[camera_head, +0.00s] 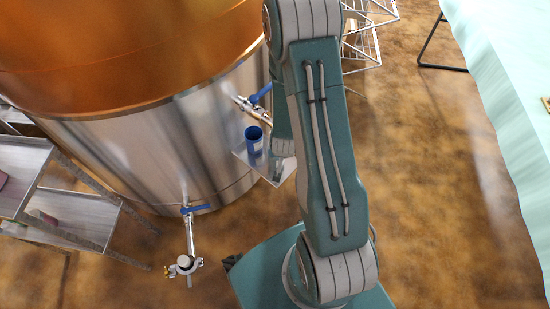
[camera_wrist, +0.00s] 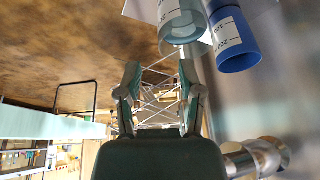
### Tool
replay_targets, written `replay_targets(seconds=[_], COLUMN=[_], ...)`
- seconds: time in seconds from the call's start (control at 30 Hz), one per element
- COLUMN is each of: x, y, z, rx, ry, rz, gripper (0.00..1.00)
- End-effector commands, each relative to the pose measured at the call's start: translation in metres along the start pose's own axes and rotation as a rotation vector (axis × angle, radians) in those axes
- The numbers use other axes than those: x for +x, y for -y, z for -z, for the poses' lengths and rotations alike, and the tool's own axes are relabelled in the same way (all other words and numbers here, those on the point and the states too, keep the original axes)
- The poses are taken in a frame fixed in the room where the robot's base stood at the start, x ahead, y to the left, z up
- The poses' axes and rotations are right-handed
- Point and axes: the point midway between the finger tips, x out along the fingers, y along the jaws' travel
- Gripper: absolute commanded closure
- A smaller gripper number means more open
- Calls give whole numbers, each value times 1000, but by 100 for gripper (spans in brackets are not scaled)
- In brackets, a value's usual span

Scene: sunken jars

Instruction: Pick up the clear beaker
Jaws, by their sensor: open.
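The clear beaker (camera_wrist: 182,38) shows at the top of the wrist view, a pale see-through cylinder with dark graduation marks. A blue beaker (camera_wrist: 233,45) with a white scale is right beside it. My gripper (camera_wrist: 160,80) is open and empty, its two fingers spread just below the clear beaker in the wrist view and apart from it. In the head view the blue beaker (camera_head: 254,141) stands on a small metal shelf (camera_head: 268,174). I cannot make out the clear beaker there; my arm covers the area to the right.
A large steel and copper tank (camera_head: 140,135) stands behind the shelf. A tap with a blue handle (camera_head: 258,95) juts out close to the beakers, and a lower tap (camera_head: 188,225) sticks out at the front. A metal rack (camera_head: 75,215) is at left; a pale-green-covered table (camera_head: 510,110) at right.

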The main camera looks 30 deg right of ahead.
Motion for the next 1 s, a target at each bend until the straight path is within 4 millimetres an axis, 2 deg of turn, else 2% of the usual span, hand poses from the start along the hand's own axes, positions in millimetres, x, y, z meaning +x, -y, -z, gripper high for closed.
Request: replay_targets(seconds=[0.2,0.53,0.8,1.0], x=[31,56,94,101], y=[0,0,0,0], z=[-1,0,0,0], rx=[-1,-2,-1,-1], ry=[3,1,2,0], rz=[0,1,1,2], gripper=[51,51,51,51])
